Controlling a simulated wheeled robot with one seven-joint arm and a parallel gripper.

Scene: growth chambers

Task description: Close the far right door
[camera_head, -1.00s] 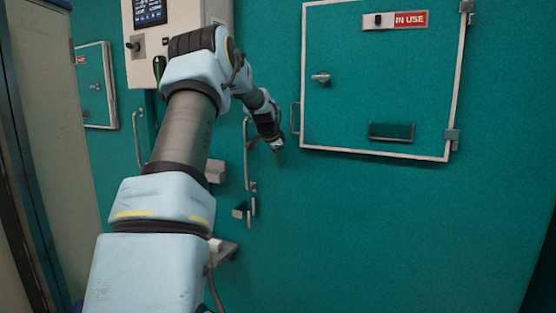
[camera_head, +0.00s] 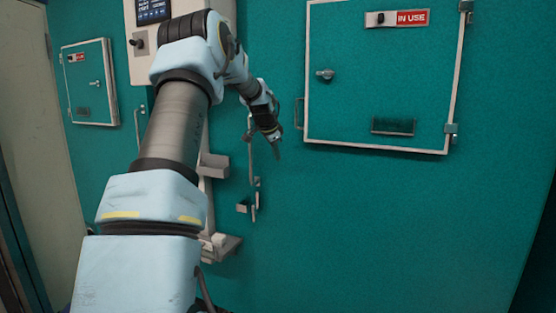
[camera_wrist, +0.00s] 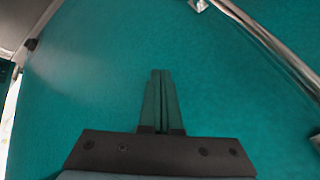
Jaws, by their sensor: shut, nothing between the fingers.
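The far right door (camera_head: 385,80) is a square teal panel with a pale metal frame at upper right in the head view. It has hinges on its right edge, a latch knob on its left and a red "IN USE" sign at the top. It looks flush with the teal surface around it, but I cannot tell if it is fully closed.
A vertical handle (camera_head: 250,155) and small catch (camera_head: 243,208) are beside my gripper. A control box (camera_head: 142,62) hangs behind my arm. A smaller "IN USE" door (camera_head: 89,85) is at left. A metal bar (camera_wrist: 265,38) crosses the wrist view's upper right. The lower-right teal surface is clear.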

